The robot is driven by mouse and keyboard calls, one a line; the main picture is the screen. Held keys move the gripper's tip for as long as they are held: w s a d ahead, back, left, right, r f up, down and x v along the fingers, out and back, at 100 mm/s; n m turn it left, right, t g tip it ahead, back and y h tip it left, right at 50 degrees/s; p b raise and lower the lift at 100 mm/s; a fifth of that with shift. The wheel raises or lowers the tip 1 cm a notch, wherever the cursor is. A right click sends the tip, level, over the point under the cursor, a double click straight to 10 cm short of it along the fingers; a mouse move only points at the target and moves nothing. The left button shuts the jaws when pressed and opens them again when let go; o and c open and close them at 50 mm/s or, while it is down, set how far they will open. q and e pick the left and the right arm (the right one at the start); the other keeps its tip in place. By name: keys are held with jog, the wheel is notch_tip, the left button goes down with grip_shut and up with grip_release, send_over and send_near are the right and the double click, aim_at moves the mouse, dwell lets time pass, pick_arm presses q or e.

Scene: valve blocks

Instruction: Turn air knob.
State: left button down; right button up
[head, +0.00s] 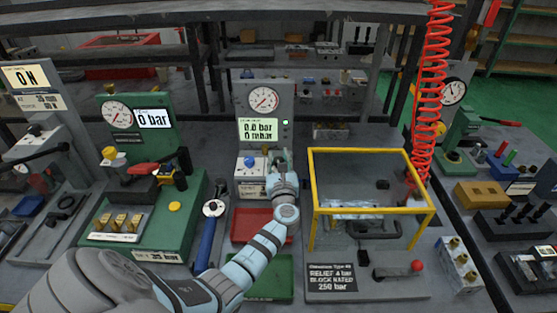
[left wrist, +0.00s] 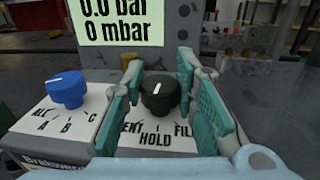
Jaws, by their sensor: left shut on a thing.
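The air knob is a black round knob with a white pointer line (left wrist: 158,96), on a white panel marked with VENT, HOLD and FILL in the left wrist view. Its pointer is turned up and slightly right, away from the HOLD label. My left gripper (left wrist: 157,98) has its teal-padded fingers on both sides of the black knob, shut on it. In the head view my left gripper (head: 282,160) reaches the front of the grey gauge unit (head: 292,108) and hides the black knob. My right gripper is not in view.
A blue knob (left wrist: 66,88) marked A, B, C sits left of the black knob; it also shows in the head view (head: 249,162). The display (head: 258,130) reads 0.0 bar and 0 mbar. A yellow-framed guard (head: 374,151) stands close on the right. A red tray (head: 246,226) lies below.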

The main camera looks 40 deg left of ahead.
pick_arm(q)
jog(key=c, duration=1.2)
grip_release()
jog(key=shift+c, duration=0.2)
jog(key=shift+d, duration=0.15)
jog(key=v, duration=1.2)
